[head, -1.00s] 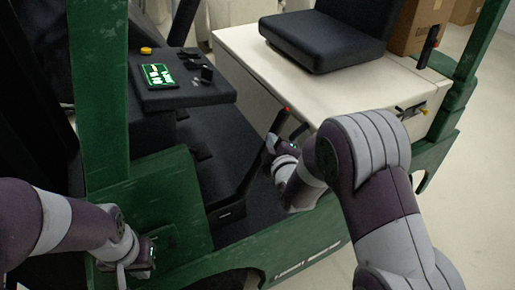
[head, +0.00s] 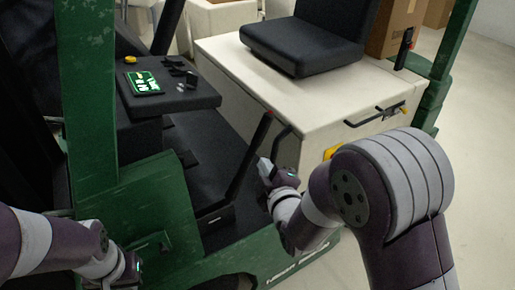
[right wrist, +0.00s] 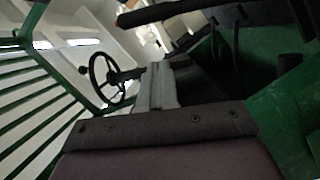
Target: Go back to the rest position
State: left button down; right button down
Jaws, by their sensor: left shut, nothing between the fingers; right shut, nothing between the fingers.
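My right gripper (head: 264,166) is in the middle of the head view, just right of a black lever (head: 247,160) with a red tip, on the green forklift (head: 175,205). It is shut and holds nothing. I cannot tell whether it touches the lever. My left gripper (head: 128,275) is low at the left of the head view, in front of the forklift's green lower side. It is shut and empty, and partly cut off by the frame's bottom edge.
A green post (head: 88,100) stands near my left arm. A control panel (head: 165,90), a black seat (head: 303,45) on a cream housing (head: 290,90) and a cardboard box (head: 390,28) are beyond. The right wrist view shows a steering wheel (right wrist: 104,78). Floor is clear at right.

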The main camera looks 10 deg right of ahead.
jog(key=s+f+m+g+p, duration=0.2)
jog(key=s+f+m+g, duration=0.5)
jog(key=s+f+g, duration=0.15)
jog(key=s+d+r+m+g+p, duration=0.3)
jog(key=s+r+m+g+p, duration=0.2)
jog(key=s+r+g+p, duration=0.1)
jog(key=shift+s+d+r+h, duration=0.35)
jog(key=shift+s+r, duration=0.4)
jog(key=shift+s, duration=0.45)
jog(key=shift+a, duration=0.1)
